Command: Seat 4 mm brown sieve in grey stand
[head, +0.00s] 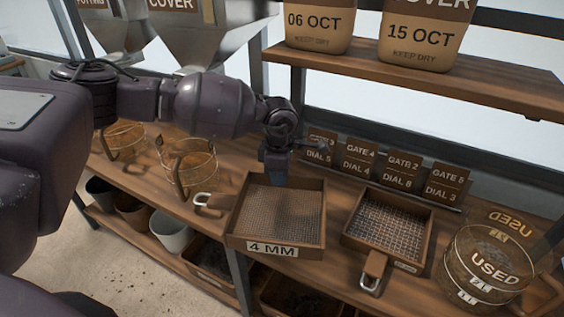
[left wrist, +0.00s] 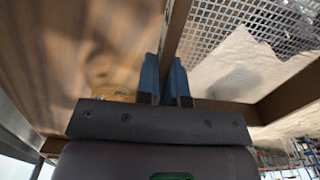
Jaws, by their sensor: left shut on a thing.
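The 4 mm brown sieve (head: 314,219) is a square wooden frame with fine mesh and a "4 MM" label on its front wall. A handle with a pale metal loop sticks out at its left. My left gripper (head: 275,172) is shut on the sieve's back wall. In the left wrist view its blue fingertips (left wrist: 166,82) stand on either side of the thin wooden wall (left wrist: 177,30), with mesh on the right. I cannot tell whether the sieve touches the bench. I cannot make out a grey stand. My right gripper is not in view.
A second, coarser sieve (head: 429,236) lies to the right on the wooden bench (head: 330,282). Beyond it stands a round "USED" container (head: 463,243). Dial cards (head: 402,167) stand behind. Wire baskets (head: 191,164) are at left. Pots (head: 170,232) sit on the lower shelf.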

